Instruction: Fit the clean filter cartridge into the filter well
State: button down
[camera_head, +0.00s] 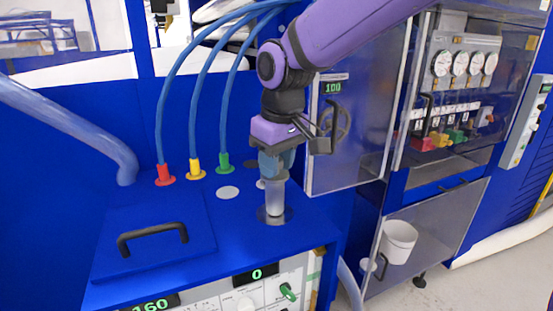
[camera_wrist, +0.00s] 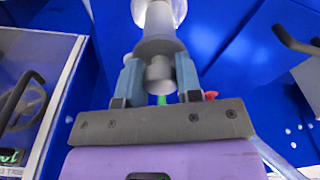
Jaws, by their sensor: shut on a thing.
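The clean filter cartridge (camera_head: 275,197) is a pale grey-white cylinder with a wider collar near its top. It stands upright under my gripper (camera_head: 274,168), which is shut on its top end. The filter well (camera_head: 262,217) is a round opening with a grey metal rim in the blue cabinet top. The cartridge's lower end is at the well's rim; I cannot tell how deep it sits. In the wrist view, both fingers clasp the cartridge's neck (camera_wrist: 158,45), and its far end meets the pale ring at the top edge.
Red (camera_head: 165,175), yellow (camera_head: 195,169) and green (camera_head: 224,163) hose fittings stand left of the well, with blue hoses rising. A lid with a black handle (camera_head: 152,238) lies front left. A clear-panelled door (camera_head: 350,130) stands close on the right. A white bucket (camera_head: 398,240) is lower right.

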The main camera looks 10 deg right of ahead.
aim_at(277, 199)
jog(key=shift+f, duration=4.4)
jog(key=c, duration=0.7)
grip_release()
jog(key=shift+r, duration=0.1)
jog(key=r, duration=0.7)
jog(key=s+r, duration=0.1)
jog(key=r, duration=0.2)
jog(key=shift+d+r, duration=0.25)
jog(key=shift+d, duration=0.15)
jog(key=s+d+r+m+t, duration=0.1)
jog(key=s+d+r+m, duration=0.15)
jog(key=d, duration=0.45)
jog(key=s+d+r+m+t, duration=0.1)
jog(key=s+d+r, duration=0.15)
jog(key=d, duration=0.35)
jog(key=s+d+m, duration=0.1)
jog(key=s+d, duration=0.2)
jog(key=s, duration=0.1)
jog(key=s+d+f+m+t, duration=0.1)
jog(key=s+d+m, duration=0.1)
jog(key=s+d, duration=0.2)
jog(key=s+d+m+t, duration=0.1)
jog(key=s+d, duration=0.2)
jog(key=s, duration=0.1)
jog(key=shift+s+d+f+h, duration=0.15)
jog(key=shift+d+f+h, duration=0.1)
jog(key=shift+f+h, duration=0.15)
